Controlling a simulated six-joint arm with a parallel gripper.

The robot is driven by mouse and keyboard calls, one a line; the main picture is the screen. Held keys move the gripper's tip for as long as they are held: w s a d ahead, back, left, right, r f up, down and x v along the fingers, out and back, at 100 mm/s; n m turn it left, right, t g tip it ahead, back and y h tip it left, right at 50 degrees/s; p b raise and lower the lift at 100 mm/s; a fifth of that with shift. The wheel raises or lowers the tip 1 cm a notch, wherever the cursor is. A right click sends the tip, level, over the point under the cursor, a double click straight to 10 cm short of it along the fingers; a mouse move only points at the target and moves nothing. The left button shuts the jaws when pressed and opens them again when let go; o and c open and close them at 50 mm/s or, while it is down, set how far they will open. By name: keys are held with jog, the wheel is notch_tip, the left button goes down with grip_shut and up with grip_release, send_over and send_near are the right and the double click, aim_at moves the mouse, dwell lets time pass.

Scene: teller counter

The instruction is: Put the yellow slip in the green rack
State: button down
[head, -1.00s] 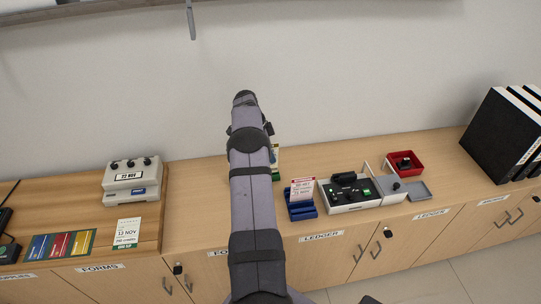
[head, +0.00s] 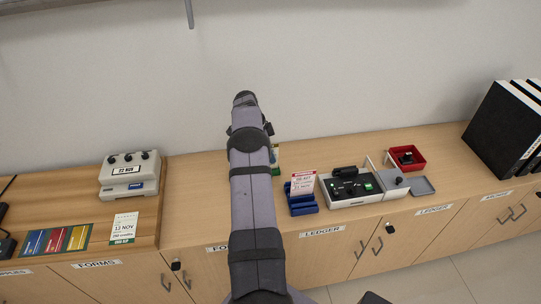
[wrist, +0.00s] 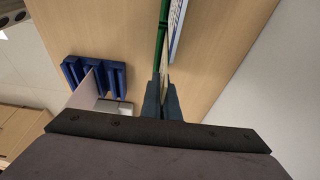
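My arm hides most of the spot where my gripper works in the head view. In the wrist view my gripper (wrist: 161,100) points down, its fingers close together on a thin pale slip (wrist: 166,62) seen nearly edge-on. A small yellow and white piece, likely the yellow slip (head: 274,156), shows just right of my arm in the head view, with some green by it. A narrow green strip (wrist: 162,30) lies beyond the fingertips in the wrist view, likely part of the green rack. Whether the slip touches it I cannot tell.
A blue rack (head: 303,210) holding a red-topped slip (head: 303,183) stands to the right; it also shows in the wrist view (wrist: 72,72). Further right are a black-and-white device (head: 351,188) and a red tray (head: 407,163). A date device (head: 129,174) stands left. The wall is close behind.

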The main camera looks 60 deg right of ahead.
jog(key=c, duration=2)
grip_release()
jog(key=shift+f, duration=0.1)
jog(key=shift+r+p, duration=1.75)
jog(key=shift+r, duration=1.8)
